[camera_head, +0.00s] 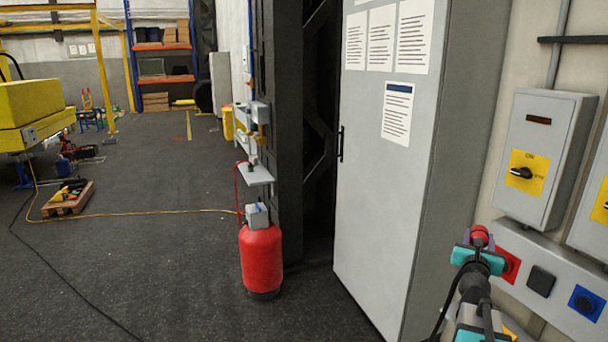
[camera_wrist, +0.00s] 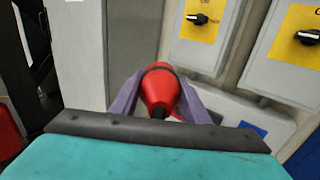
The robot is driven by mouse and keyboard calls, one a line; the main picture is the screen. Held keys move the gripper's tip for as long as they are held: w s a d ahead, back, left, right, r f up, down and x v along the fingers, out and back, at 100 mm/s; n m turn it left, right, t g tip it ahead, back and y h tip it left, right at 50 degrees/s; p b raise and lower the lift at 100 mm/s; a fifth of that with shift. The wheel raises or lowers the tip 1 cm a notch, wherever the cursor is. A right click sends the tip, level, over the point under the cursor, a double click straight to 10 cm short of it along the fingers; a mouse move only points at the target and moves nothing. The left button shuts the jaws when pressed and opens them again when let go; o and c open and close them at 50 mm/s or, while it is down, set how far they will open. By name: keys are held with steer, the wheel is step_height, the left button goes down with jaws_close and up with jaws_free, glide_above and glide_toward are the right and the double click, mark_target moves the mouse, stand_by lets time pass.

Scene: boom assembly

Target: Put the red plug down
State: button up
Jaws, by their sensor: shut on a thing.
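The red plug (camera_wrist: 160,92) sits between the two purple-grey fingers of my gripper (camera_wrist: 158,100) in the wrist view. The fingers are shut on it, one on each side. In the head view the red plug (camera_head: 479,235) shows at the tip of my gripper (camera_head: 479,246), at the lower right. There it appears close to a red square socket (camera_head: 508,265) on a light grey wall panel (camera_head: 515,242). I cannot tell whether the plug touches the panel.
A black socket (camera_head: 541,282) and a blue socket (camera_head: 586,302) are on the panel. A grey switch box (camera_head: 545,155) hangs above. A tall grey cabinet (camera_head: 385,160) stands left of my gripper. A red cylinder (camera_head: 261,262) stands on the floor, with open floor (camera_head: 130,265) further left.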

steer(key=w+a+f+n+t+y+b, duration=0.15)
steer(key=a+n+y, duration=0.45)
steer(key=a, duration=0.6)
steer(key=w+a+f+n+t+y, duration=0.1)
steer(key=w+a+f+n+y, duration=0.15)
steer(key=a+y, duration=0.75)
steer(key=s+a+f+n+g+y, duration=0.1)
steer(key=s+a+n+g+y, duration=0.2)
steer(key=a, duration=0.7)
steer(key=s+a+f+n+g+y, duration=0.2)
steer(key=s+a+n+g+y, duration=0.2)
steer(key=s+a+n+y, duration=0.2)
steer(key=s+a, duration=0.2)
steer(key=a, duration=0.2)
steer(key=shift+s+a, duration=0.25)
steer(key=shift+a, duration=0.1)
steer(key=shift+f+n, duration=0.2)
steer(key=shift+n, duration=0.05)
